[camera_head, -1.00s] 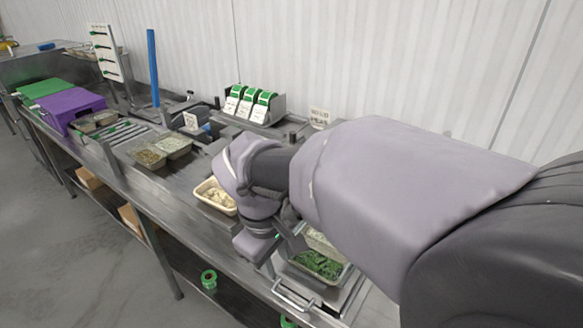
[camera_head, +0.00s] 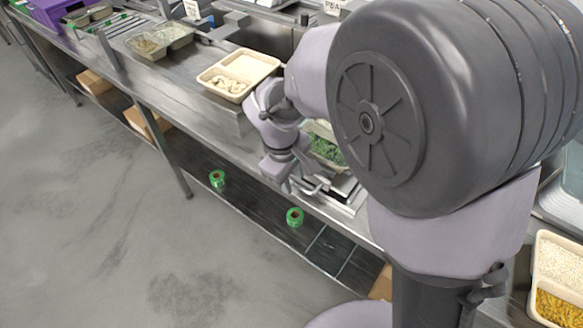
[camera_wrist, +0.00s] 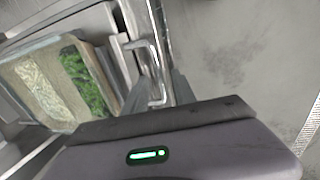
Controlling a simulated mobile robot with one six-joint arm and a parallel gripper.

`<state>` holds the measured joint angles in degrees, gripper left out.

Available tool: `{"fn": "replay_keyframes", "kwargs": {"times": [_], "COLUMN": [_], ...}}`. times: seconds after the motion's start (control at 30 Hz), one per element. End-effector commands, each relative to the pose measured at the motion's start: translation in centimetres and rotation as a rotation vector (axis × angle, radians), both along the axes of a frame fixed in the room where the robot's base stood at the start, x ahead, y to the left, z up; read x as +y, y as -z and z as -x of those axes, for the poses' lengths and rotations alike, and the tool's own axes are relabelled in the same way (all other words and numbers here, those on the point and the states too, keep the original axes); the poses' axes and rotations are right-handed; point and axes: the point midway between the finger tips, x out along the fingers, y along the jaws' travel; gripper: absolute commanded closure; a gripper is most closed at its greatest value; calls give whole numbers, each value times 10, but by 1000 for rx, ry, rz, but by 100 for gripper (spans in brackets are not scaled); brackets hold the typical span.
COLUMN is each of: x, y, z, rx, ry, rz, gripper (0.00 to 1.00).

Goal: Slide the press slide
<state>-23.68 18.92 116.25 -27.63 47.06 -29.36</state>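The press slide (camera_head: 345,188) is a flat metal piece at the front edge of the steel counter, with a bar handle (camera_head: 313,190). The handle (camera_wrist: 153,72) stands upright in the middle of the wrist view. A tray (camera_wrist: 103,62) with pale rice and green strips lies on the slide; in the head view my arm partly covers it. My gripper (camera_head: 283,178) points down just left of the handle. In the wrist view its body fills the bottom and its fingers are mostly hidden. I cannot tell whether it touches the handle or how far its fingers are apart.
A beige two-part tray (camera_head: 246,88) sits on the counter left of my gripper. Another food tray (camera_head: 190,40) stands farther left. Green rolls (camera_head: 295,217) lie on the lower shelf. A tray of rice and yellow food (camera_head: 538,290) is at right. The floor in front is clear.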

Motion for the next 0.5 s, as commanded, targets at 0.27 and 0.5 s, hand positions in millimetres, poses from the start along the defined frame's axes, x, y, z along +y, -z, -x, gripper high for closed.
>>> {"fn": "replay_keyframes", "kwargs": {"times": [0.27, 0.5], "x": [0, 0], "y": [-1, -1], "z": [0, 0], "rx": [0, 0], "ry": [0, 0], "rz": [0, 0], "gripper": [97, 100]}}
